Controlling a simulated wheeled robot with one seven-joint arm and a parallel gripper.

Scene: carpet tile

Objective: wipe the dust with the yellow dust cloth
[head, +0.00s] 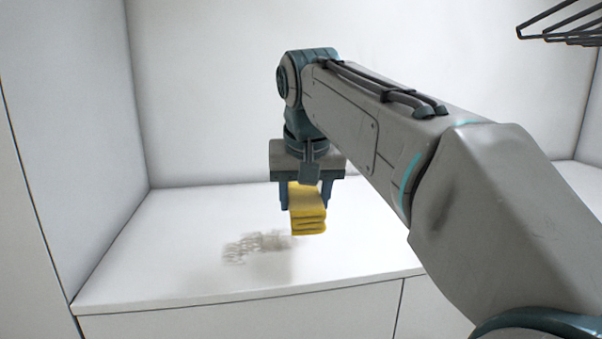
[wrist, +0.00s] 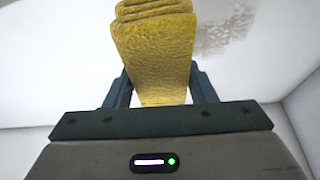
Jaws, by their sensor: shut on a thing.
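The yellow dust cloth (head: 308,212) is folded into a thick pad and held between the fingers of my gripper (head: 306,192). In the wrist view the cloth (wrist: 153,50) fills the space between the fingers of my gripper (wrist: 155,85) and sticks out beyond them. The dust (head: 255,246) is a grey-brown smudge on the white shelf surface, just left of and below the cloth in the head view. It also shows in the wrist view (wrist: 230,30), right of the cloth. The cloth appears to be above the surface; I cannot tell how far.
The white surface (head: 180,250) lies in an alcove with a left side wall (head: 65,130) and a back wall (head: 210,100). Its front edge faces me. A dark wire rack (head: 565,22) hangs at the upper right. The surface around the dust is clear.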

